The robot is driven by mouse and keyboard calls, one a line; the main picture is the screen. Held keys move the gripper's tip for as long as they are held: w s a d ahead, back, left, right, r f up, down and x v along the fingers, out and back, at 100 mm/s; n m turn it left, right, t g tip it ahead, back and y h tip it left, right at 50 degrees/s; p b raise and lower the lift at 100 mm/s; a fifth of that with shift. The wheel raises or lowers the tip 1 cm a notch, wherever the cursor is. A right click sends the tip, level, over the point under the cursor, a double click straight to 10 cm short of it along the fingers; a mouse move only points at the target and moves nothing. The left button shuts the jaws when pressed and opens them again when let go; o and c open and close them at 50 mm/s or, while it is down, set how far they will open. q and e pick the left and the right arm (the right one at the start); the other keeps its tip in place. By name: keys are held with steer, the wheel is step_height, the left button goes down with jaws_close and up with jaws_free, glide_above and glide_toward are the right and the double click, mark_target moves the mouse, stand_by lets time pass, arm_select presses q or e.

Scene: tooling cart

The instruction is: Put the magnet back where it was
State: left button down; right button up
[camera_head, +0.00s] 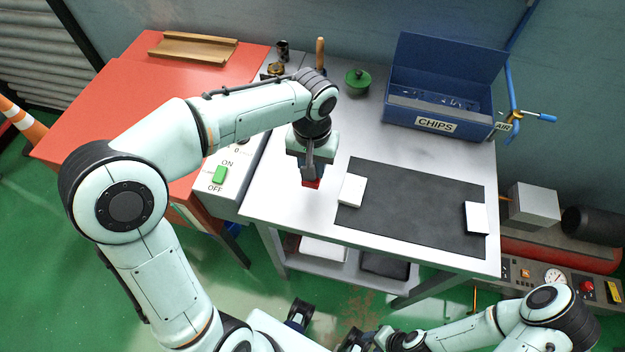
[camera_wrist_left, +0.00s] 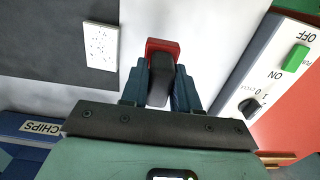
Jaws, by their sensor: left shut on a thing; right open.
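The magnet (camera_head: 311,184), a red block with a black handle, is held in my left gripper (camera_head: 308,172) over the pale tabletop, left of the dark mat. The left wrist view shows its red end (camera_wrist_left: 164,46) and black handle (camera_wrist_left: 160,80) between the two fingers of the left gripper (camera_wrist_left: 160,88). I cannot tell whether its underside touches the tabletop. My right gripper (camera_head: 358,340) is open at the bottom of the head view, in front of the table and away from the magnet; its fingers are small and partly cut off.
The dark mat (camera_head: 410,215) has a white block (camera_head: 351,190) near the magnet and another white block (camera_head: 476,217) at right. A blue CHIPS box (camera_head: 440,95), green-topped item (camera_head: 358,80) and wooden handle (camera_head: 320,52) stand behind. A switch panel (camera_head: 232,180) borders the left.

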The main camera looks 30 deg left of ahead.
arm_select(q)
steer(key=shift+f+b, duration=0.35)
steer(key=shift+f, duration=2.65)
steer(key=shift+f, duration=0.2)
steer(key=c, duration=0.8)
jaws_free()
steer(key=shift+c, duration=0.2)
steer(key=shift+r, duration=0.15)
steer(key=shift+r, duration=0.35)
step_height(320, 180, up, 11)
steer(key=shift+r+p, duration=0.1)
steer(key=shift+p, duration=0.8)
steer(key=shift+r, duration=0.15)
